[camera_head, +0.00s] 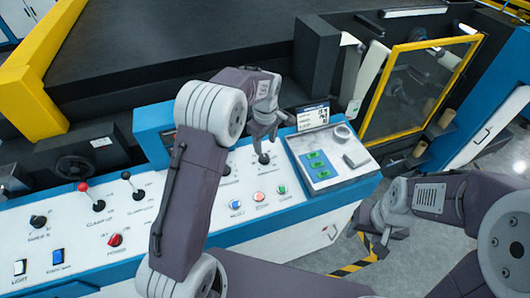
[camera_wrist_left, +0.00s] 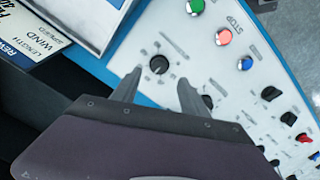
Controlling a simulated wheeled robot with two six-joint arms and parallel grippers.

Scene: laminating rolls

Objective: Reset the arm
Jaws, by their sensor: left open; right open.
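My left gripper (camera_head: 265,137) is over the control panel (camera_head: 205,205), pointing down at a black knob (camera_head: 263,158). In the left wrist view the fingers of the left gripper (camera_wrist_left: 158,88) are spread apart and empty. The black knob (camera_wrist_left: 158,65) shows just beyond the gap between the fingertips, and no contact with it is visible. My right gripper (camera_head: 368,238) is open and empty at the lower right, beyond the panel's right end and above the floor.
Blue, red and green buttons (camera_head: 259,197) sit near the knob. A screen box (camera_head: 325,158) with green keys stands to its right. Levers (camera_head: 90,195) and a red button (camera_head: 115,240) are at left. A yellow-framed guard (camera_head: 419,88) stands at the back right.

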